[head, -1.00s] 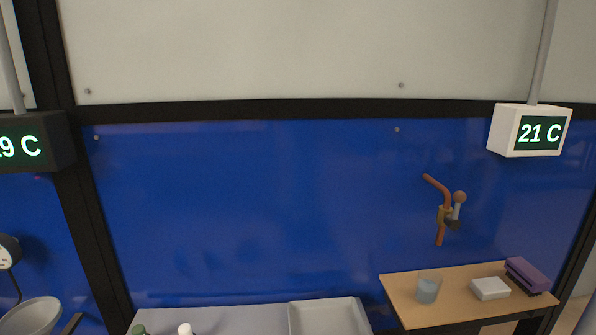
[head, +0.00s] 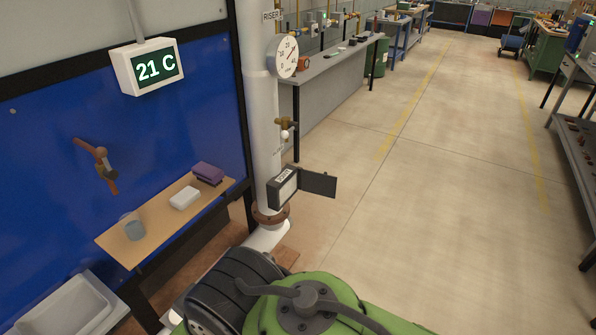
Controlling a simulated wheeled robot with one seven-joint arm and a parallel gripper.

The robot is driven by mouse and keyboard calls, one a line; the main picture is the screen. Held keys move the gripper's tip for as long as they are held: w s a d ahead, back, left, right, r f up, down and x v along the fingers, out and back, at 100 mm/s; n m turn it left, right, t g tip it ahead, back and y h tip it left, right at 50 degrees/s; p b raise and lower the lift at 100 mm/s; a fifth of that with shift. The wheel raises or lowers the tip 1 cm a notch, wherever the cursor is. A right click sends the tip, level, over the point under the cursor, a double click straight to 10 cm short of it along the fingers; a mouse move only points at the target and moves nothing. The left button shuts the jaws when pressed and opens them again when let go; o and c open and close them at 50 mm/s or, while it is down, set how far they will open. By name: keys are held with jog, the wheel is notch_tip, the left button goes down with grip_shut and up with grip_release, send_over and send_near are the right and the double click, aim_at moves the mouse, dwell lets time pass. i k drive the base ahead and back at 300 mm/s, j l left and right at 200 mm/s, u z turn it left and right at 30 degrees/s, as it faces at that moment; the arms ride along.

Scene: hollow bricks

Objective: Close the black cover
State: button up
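The black cover (head: 318,183) is a flat dark flap on the right side of a small black box (head: 283,188) with a white labelled face. The cover stands open, swung out to the right. The box sits low on a white vertical pipe, right of the blue wall panel. My gripper is not in view.
A green machine (head: 320,300) with a dark ribbed part (head: 230,290) fills the bottom centre, below the box. A wooden shelf (head: 112,238) is at left. A grey bench (head: 325,85) stands behind the pipe. Open floor (head: 440,200) lies to the right.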

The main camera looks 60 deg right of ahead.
aim_at(319, 184)
jog(key=k+l+u, duration=0.15)
jog(key=l, duration=0.3)
jog(key=k+l+u, duration=0.1)
jog(key=l, duration=0.3)
jog(key=k+l+u, duration=0.15)
jog(key=l, duration=0.25)
jog(key=k+l+u, duration=0.1)
jog(key=l, duration=0.3)
jog(key=k+l+u, duration=0.15)
jog(key=k+l, duration=0.15)
jog(key=k+l+u, duration=0.1)
jog(key=l, duration=0.35)
jog(key=l+u, duration=0.15)
jog(key=l, duration=0.4)
jog(key=l+u, duration=0.15)
jog(key=l, duration=0.35)
jog(key=k+l+u, duration=0.15)
jog(key=l, duration=0.4)
jog(key=l+u, duration=0.15)
jog(key=l, duration=0.35)
jog(key=k+l+u, duration=0.1)
jog(key=l, duration=0.4)
jog(key=u, duration=0.85)
jog(key=k+j, duration=0.05)
